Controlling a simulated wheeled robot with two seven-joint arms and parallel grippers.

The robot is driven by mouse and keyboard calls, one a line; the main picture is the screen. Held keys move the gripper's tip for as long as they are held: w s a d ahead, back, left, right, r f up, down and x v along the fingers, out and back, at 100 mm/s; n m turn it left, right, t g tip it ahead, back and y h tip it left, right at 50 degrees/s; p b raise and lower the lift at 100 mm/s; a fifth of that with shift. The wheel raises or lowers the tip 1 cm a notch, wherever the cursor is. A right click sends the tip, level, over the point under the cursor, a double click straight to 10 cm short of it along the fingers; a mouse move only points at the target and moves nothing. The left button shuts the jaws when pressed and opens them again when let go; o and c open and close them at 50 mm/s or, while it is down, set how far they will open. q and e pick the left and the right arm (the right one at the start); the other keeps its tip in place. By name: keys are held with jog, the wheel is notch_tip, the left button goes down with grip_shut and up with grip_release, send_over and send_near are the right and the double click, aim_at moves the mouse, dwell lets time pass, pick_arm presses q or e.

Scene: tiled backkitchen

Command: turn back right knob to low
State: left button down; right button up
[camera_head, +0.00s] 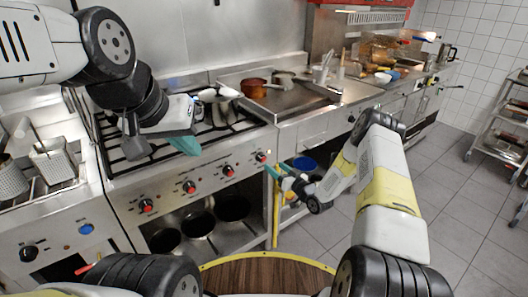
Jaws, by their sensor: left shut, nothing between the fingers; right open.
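The stove (190,175) has a front panel with a row of several red-and-black knobs. The rightmost knob (261,156) sits near the panel's right end, with another knob (228,170) to its left. No labels are readable, so I cannot tell which knob is the back right one or its setting. My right gripper (270,171) is open, with its teal fingertips just below and right of the rightmost knob; whether they touch it is unclear. My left gripper (188,146) is shut and empty, above the front of the stove top, hiding part of the burners.
A fryer with baskets (52,160) stands left of the stove. A steel counter (300,105) with a brown pot (253,88) is to the right. A blue bucket (304,164) is under the counter. A round wooden top (265,277) is at the bottom.

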aim_at(264, 160)
jog(key=x, duration=0.7)
jog(key=shift+w+a+f, duration=0.15)
jog(key=shift+a+f, duration=0.05)
jog(key=shift+a, duration=0.2)
jog(key=shift+c, duration=0.5)
grip_shut()
